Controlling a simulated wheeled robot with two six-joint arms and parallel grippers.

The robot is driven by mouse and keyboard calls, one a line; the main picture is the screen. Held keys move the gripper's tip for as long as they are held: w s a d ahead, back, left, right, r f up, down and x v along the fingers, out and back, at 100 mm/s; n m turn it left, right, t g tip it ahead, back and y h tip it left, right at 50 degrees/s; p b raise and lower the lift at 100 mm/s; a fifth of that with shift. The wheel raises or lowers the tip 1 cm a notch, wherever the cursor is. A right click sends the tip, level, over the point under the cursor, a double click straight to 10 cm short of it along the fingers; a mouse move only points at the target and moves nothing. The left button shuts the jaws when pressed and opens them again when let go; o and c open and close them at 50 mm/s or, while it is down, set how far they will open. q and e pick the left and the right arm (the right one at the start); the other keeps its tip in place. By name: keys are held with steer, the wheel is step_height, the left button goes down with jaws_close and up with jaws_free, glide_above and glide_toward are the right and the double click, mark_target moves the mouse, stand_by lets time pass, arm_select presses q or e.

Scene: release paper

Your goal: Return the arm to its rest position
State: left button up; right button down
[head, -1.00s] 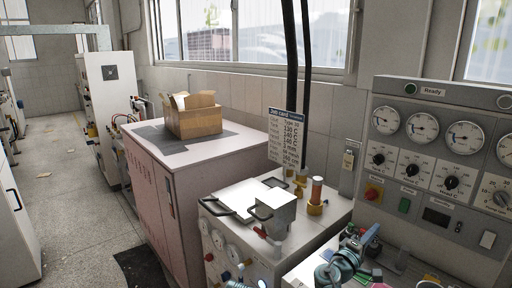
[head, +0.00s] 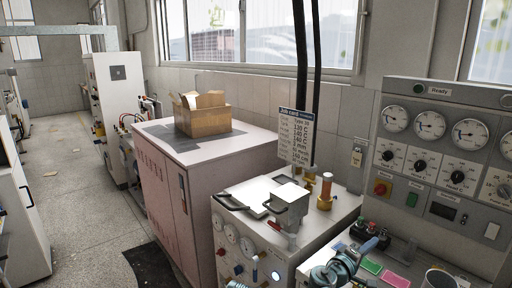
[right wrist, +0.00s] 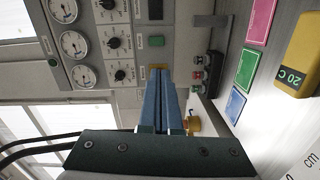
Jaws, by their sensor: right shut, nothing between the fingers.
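My right gripper (head: 372,244) shows at the bottom of the head view, in front of the control panel (head: 446,150) and above the bench with the coloured cards. In the right wrist view its two blue fingers (right wrist: 162,74) lie together, shut with nothing between them. The fingers point towards the panel's lower edge and look clear of the cards.
A press-like machine (head: 240,208) with a job card (head: 296,138) stands left of my right arm. A pink cabinet (head: 165,190) carries an open cardboard box (head: 202,121). Green (right wrist: 246,68) and pink (right wrist: 261,22) cards and a yellow block (right wrist: 303,50) lie on the bench.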

steer(key=s+a+f+m+g+y, duration=0.2)
steer(key=s+a+f+g+y, duration=0.25)
steer(key=a+f, duration=0.4)
steer(key=s+a+f+m+g+y, duration=0.1)
steer(key=s+a+f+g+y, duration=0.25)
steer(key=s+a+f, duration=0.4)
steer(key=s+a+f+g+y, duration=0.1)
steer(key=s+a+f+y, duration=0.1)
steer(key=a, duration=0.3)
steer(key=s+a+f+g+y, duration=0.1)
steer(key=s+a+f+y, duration=0.1)
steer(key=a, duration=0.4)
steer(key=shift+s+f+n+g+y, duration=0.35)
steer(key=shift+s+f, duration=0.2)
steer(key=shift+s, duration=0.2)
